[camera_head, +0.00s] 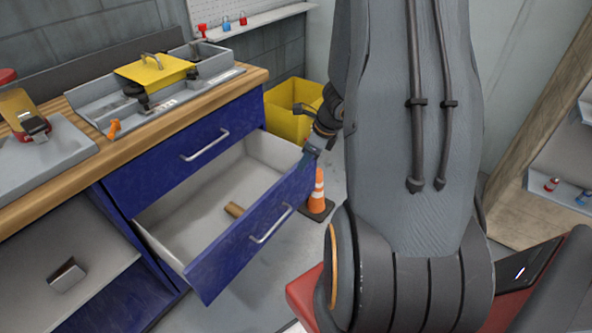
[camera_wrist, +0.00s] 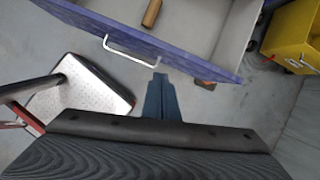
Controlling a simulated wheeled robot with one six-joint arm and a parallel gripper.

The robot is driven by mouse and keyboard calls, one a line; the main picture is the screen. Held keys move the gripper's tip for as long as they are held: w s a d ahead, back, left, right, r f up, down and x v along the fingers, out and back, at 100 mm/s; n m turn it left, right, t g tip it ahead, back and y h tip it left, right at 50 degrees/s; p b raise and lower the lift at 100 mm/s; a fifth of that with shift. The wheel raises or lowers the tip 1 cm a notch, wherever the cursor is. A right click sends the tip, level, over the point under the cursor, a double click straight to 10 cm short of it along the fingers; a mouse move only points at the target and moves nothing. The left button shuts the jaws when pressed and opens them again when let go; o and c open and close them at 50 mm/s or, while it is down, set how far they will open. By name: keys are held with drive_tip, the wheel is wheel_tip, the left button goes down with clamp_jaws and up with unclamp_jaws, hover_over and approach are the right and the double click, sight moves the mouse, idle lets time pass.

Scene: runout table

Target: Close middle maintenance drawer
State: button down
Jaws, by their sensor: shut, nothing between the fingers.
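The middle maintenance drawer (camera_head: 248,242) is blue-fronted with pale grey inner walls and is pulled well out of the bench. A silver bar handle (camera_head: 271,225) is on its front, and a brown cylinder lies inside. In the wrist view the drawer front (camera_wrist: 195,55) runs across the top, with its handle (camera_wrist: 130,50) left of centre. My gripper (camera_wrist: 160,80) is shut and empty, its tips close to the drawer front, right of the handle. In the head view my gripper (camera_head: 312,150) is near the drawer's right front corner. I cannot tell whether it touches.
A closed blue drawer (camera_head: 185,152) sits above, under the wooden worktop (camera_head: 150,133). A yellow bin (camera_head: 290,110) and an orange cone (camera_head: 318,190) stand on the floor beyond the open drawer. An open shelf (camera_head: 95,255) is at lower left.

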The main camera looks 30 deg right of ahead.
drive_tip(key=d+f+m, duration=0.2)
drive_tip(key=d+m, duration=0.1)
approach(294, 174)
drive_tip(key=s+a+f, duration=0.2)
drive_tip(key=s+f, duration=0.2)
drive_tip(key=f, duration=0.1)
drive_tip(key=shift+w+a+p, duration=0.2)
drive_tip(key=shift+w+a, duration=0.1)
drive_tip(key=shift+w, duration=0.35)
drive_tip(key=shift+w+a+p, duration=0.15)
drive_tip(key=shift+w+a, duration=0.15)
drive_tip(key=shift+w, duration=0.4)
drive_tip(key=shift+w+a+p, duration=0.2)
drive_tip(key=shift+w+a, duration=0.1)
drive_tip(key=shift+w, duration=0.35)
